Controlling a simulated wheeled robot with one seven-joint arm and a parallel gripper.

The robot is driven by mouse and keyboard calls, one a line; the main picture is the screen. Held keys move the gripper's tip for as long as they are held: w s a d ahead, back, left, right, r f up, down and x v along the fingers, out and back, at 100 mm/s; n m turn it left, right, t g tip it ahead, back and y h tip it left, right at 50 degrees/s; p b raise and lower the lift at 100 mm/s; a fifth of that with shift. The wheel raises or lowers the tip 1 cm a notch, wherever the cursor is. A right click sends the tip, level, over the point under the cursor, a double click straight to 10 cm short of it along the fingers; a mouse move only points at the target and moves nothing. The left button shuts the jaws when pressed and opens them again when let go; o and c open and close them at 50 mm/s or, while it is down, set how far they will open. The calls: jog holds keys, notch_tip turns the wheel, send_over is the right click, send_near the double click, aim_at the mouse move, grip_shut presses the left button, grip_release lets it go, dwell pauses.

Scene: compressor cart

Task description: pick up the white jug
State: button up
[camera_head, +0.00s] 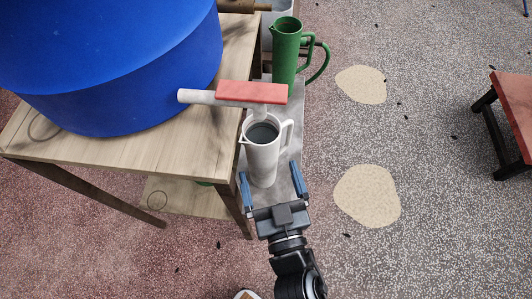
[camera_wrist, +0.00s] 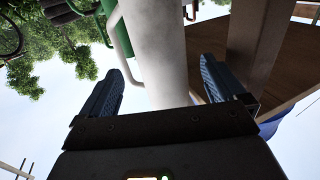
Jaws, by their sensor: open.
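The white jug (camera_head: 262,158) stands upright on a narrow grey surface beside the wooden table, with a dark opening on top and its handle on the right. My gripper (camera_head: 272,182) is open, with one blue finger on each side of the jug's lower body. In the wrist view the jug (camera_wrist: 158,50) rises between and beyond the two fingers of my gripper (camera_wrist: 160,88). I cannot tell whether either finger touches it. The tap with a red handle (camera_head: 252,93) sits just above and behind the jug's mouth.
A green jug (camera_head: 285,50) stands behind the white one. A large blue barrel (camera_head: 120,60) rests on the wooden table (camera_head: 130,155) at the left. The table's leg is close to my gripper's left. A red-topped stool (camera_head: 515,105) is far right, with open floor between.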

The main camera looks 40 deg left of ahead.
aim_at(259, 139)
jog(key=b+x, duration=0.1)
jog(key=x, duration=0.7)
jog(key=shift+a, duration=0.25)
jog(key=shift+r, duration=0.1)
jog(key=c, duration=1.8)
jog(key=shift+r, duration=0.15)
